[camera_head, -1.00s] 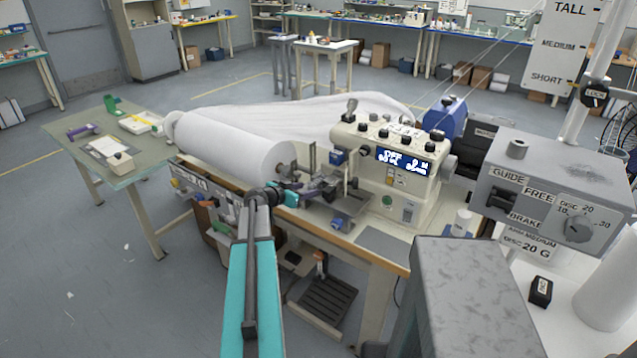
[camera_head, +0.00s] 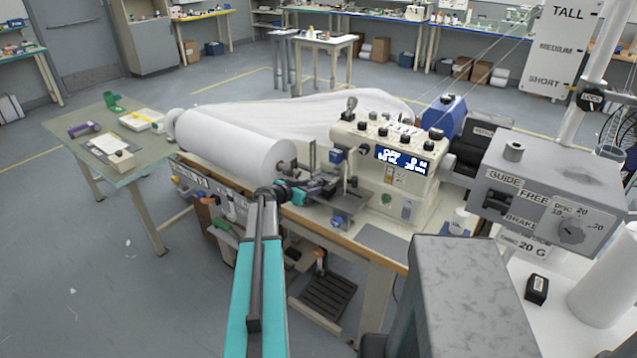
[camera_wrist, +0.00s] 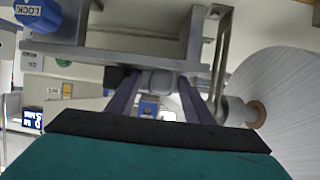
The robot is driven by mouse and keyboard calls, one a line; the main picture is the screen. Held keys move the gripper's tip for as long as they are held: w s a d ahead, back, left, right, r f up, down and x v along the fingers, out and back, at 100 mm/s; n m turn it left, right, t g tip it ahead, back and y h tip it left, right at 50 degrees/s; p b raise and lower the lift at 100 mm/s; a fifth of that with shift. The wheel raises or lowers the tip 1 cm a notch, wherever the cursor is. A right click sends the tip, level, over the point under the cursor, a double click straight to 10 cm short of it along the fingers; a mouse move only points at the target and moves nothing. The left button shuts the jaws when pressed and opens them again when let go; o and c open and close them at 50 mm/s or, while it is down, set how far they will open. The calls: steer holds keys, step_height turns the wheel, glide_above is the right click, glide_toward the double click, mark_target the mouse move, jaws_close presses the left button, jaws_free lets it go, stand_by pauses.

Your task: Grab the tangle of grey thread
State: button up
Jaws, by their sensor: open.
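My gripper (camera_head: 324,184) is at the front of the white sewing machine (camera_head: 384,172), beside its needle and presser area. In the wrist view my gripper (camera_wrist: 160,88) shows two dark purplish fingers spread apart, so it is open. A grey rounded metal part (camera_wrist: 161,82) shows between the fingertips; I cannot tell whether it touches them. I cannot make out the tangle of grey thread in either view; it may be hidden by the fingers or machine parts, or too small to see.
A large white fabric roll (camera_head: 235,145) lies left of the machine, and its end is close on the right in the wrist view (camera_wrist: 285,100). A grey bar (camera_wrist: 110,55) crosses above the fingers. A grey control box (camera_head: 555,185) stands at the right.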

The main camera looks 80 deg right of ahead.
steer(key=c, duration=1.1)
steer(key=shift+r, duration=0.15)
steer(key=shift+r+b, duration=1.8)
steer(key=shift+r, duration=3.1)
